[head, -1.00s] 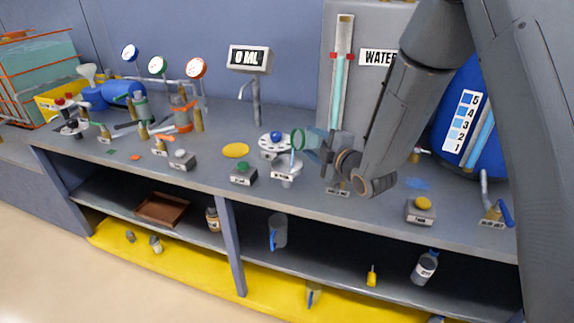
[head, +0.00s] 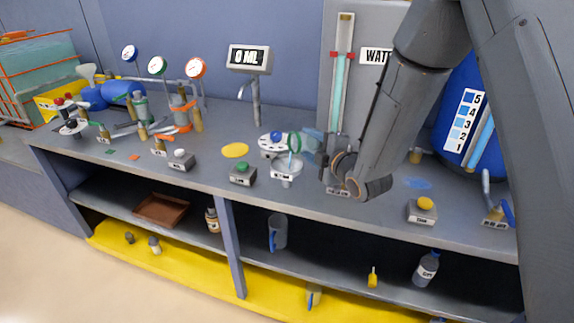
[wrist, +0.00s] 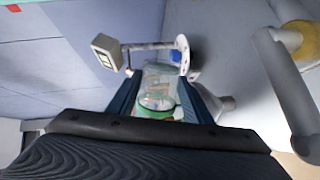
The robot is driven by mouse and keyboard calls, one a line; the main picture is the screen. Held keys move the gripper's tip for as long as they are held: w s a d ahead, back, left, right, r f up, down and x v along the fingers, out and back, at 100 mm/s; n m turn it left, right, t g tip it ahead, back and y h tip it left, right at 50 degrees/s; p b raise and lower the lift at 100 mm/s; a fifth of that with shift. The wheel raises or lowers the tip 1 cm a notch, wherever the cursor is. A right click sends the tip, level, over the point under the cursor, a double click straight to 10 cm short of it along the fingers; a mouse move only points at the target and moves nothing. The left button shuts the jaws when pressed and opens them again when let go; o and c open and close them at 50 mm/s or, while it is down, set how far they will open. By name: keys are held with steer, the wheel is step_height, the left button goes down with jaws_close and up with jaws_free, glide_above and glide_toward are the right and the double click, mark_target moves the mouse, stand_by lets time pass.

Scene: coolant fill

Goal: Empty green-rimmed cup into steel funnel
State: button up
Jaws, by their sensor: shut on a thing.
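The clear cup with a green rim (head: 295,142) is tipped well over on its side, its mouth facing left. My gripper (head: 315,147) is shut on the cup's body from the right. The steel funnel (head: 286,170) stands upright on the bench just below the cup's mouth, and the cup is apart from it. A thin pale blue streak shows between the rim and the funnel. In the wrist view the cup (wrist: 158,88) sits between my two fingers, and small pale shapes show through its wall. How much liquid is left inside is unclear.
A display reading 0 ML (head: 249,58) stands behind the funnel. A green-button box (head: 243,174) is at the funnel's left, and a round stand with a blue knob (head: 276,137) is just behind. A yellow-button box (head: 422,210) is at the right.

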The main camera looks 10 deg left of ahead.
steer(key=shift+s+a+r+n+b, duration=0.2)
steer(key=shift+r+n+b, duration=0.15)
steer(key=shift+n, duration=0.35)
stand_by(0.7)
steer(key=shift+f, duration=0.1)
